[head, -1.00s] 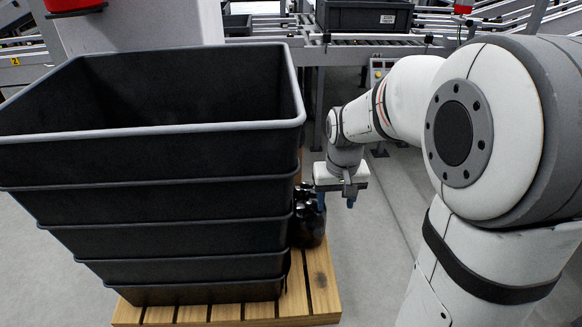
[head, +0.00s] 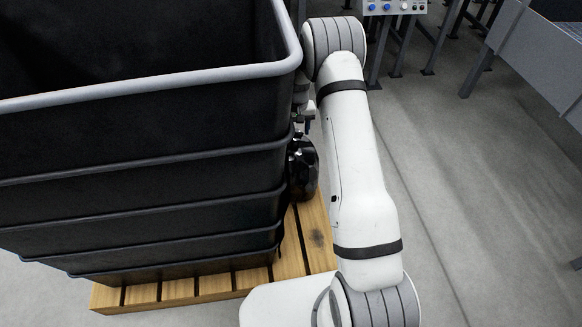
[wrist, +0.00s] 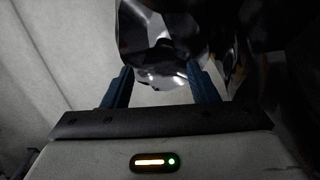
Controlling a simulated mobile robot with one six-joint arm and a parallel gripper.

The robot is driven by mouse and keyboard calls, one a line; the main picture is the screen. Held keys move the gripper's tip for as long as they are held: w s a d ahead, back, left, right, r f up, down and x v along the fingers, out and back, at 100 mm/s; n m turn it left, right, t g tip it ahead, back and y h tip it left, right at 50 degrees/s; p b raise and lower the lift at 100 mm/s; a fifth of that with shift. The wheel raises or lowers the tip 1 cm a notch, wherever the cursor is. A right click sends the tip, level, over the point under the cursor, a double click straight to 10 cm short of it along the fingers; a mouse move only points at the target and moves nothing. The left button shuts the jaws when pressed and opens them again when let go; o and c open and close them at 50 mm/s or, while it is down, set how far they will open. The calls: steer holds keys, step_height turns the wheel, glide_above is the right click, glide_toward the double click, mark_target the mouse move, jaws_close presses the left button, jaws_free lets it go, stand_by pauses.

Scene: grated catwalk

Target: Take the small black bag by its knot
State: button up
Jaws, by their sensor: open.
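The small black bag (head: 303,170) is shiny and crumpled. In the head view it stands on the wooden pallet, close against the right side of the stacked black bins and partly hidden by my arm. In the wrist view the bag (wrist: 160,38) fills the top middle, just beyond my gripper (wrist: 158,78). The two blue fingers are apart, with bare floor showing between them. The lower edge of the bag reaches toward the gap between the fingertips. I cannot make out the knot clearly, nor whether a finger touches the bag.
Stacked black bins (head: 150,145) stand on the wooden pallet (head: 318,242), close to the bag's left. Dark shapes fill the right of the wrist view. Grey floor (head: 470,200) is open to the right. Conveyor frames and a control box (head: 393,7) stand behind.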

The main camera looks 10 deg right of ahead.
mark_target(295, 142)
steer(key=f+b, duration=0.1)
steer(key=f, duration=0.1)
steer(key=f+b, duration=0.1)
steer(key=f, duration=0.1)
steer(key=f+b, duration=0.1)
steer(key=f, duration=0.2)
steer(key=shift+w+a+f, duration=0.1)
steer(key=shift+w+a, duration=0.05)
steer(key=shift+a, duration=0.15)
steer(key=shift+c, duration=0.2)
jaws_close()
stand_by(0.9)
